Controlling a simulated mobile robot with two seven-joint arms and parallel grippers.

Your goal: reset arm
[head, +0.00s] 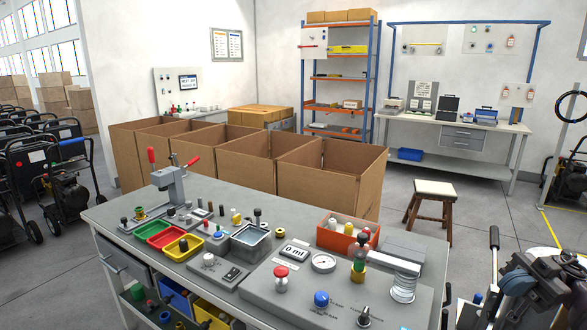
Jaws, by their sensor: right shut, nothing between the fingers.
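My right gripper (515,284) shows at the lower right corner, beside the right end of the workbench (110,212). It is shut and holds nothing. It is apart from the items on the bench top. My left gripper is not in view.
The bench holds a lever press (172,182), red and yellow trays, a water basin (251,241), a gauge (323,263) and an orange bin (345,235). A black-handled lever (494,250) stands close to my right gripper. Open cardboard boxes (323,180) line the bench's back; a stool (433,200) stands right.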

